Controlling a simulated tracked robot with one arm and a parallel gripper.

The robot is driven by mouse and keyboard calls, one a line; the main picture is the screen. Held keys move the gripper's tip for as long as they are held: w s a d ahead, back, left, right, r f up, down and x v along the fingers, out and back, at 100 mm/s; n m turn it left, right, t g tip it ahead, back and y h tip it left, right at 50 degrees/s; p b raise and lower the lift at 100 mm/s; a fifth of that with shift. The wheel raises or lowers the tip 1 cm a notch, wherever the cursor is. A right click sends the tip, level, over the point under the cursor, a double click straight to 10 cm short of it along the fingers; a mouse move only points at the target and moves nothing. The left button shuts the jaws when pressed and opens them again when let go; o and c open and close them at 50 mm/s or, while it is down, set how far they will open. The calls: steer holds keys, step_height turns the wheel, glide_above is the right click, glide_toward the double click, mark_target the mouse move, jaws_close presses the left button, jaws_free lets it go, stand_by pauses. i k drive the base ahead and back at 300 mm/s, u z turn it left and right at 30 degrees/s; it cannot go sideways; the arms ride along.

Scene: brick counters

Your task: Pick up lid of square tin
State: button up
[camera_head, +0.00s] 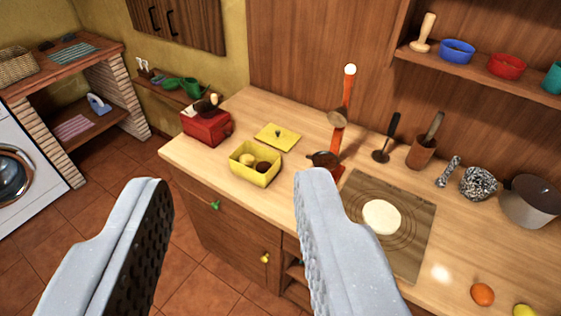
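The yellow square lid (278,136) with a small dark knob lies flat on the wooden counter, behind the open yellow square tin (254,167). The tin holds a few round items, one pale and one brown. My gripper (235,185) is open and empty, its two grey fingers spread wide in the foreground. It is in front of the counter, well apart from the lid and the tin.
A red toaster-like box (206,127) stands left of the tin. An orange stand (345,110) rises to the right of the lid. A board with dough (381,217), a pot (529,203) and several utensils fill the right side. Shelves hang above.

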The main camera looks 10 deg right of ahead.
mark_target(282, 139)
steer(key=u, duration=0.85)
steer(key=i, duration=2.6)
steer(key=z, duration=0.8)
